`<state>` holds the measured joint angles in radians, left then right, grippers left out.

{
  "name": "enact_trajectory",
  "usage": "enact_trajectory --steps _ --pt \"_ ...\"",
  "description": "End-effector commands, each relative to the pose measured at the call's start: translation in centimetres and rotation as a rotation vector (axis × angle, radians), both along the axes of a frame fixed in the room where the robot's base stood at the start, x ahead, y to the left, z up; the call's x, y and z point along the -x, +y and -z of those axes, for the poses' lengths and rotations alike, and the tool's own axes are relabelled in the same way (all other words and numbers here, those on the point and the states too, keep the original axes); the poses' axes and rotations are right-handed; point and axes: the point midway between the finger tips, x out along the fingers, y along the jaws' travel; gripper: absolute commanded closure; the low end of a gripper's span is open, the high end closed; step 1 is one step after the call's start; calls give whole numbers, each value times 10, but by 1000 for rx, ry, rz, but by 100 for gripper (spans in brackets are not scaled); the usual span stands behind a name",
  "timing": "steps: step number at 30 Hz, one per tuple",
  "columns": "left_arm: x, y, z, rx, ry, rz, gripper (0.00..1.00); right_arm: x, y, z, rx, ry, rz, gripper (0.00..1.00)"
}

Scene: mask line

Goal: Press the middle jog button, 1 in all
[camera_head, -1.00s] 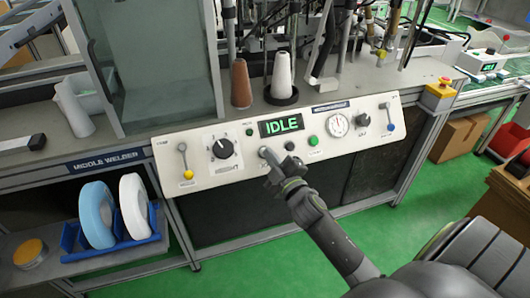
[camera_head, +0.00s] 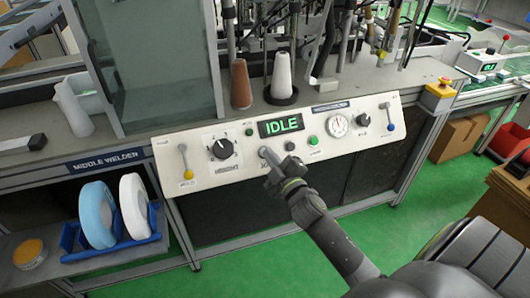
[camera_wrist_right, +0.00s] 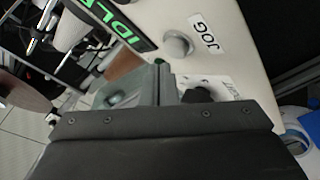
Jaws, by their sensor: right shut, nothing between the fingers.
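The middle welder's cream control panel (camera_head: 225,172) has a green IDLE display (camera_head: 282,125). The grey round jog button (camera_head: 264,151) sits below the display's left end. In the right wrist view the button (camera_wrist_right: 177,45) shows clearly, beside a JOG label (camera_wrist_right: 207,34). My right gripper (camera_head: 268,160) is shut and empty, its tips close in front of the jog button. In the right wrist view the fingers (camera_wrist_right: 165,82) end just short of the button; I cannot tell whether they touch it. My left gripper is not in view.
A black selector knob (camera_head: 222,149) is left of the jog button. A dark button (camera_head: 289,146) and a green button (camera_head: 313,140) are to its right. A yellow-tipped lever (camera_head: 186,165) and a blue-tipped lever (camera_head: 389,119) are near the panel's ends.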

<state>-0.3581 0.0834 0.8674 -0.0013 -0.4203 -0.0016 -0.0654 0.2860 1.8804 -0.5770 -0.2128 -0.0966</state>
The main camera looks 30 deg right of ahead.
Motion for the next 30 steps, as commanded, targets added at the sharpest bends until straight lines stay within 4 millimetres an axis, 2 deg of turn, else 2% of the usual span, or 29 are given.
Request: enact_trajectory --steps 30 --pt "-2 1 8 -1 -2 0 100 -8 -2 8 0 0 0 100"
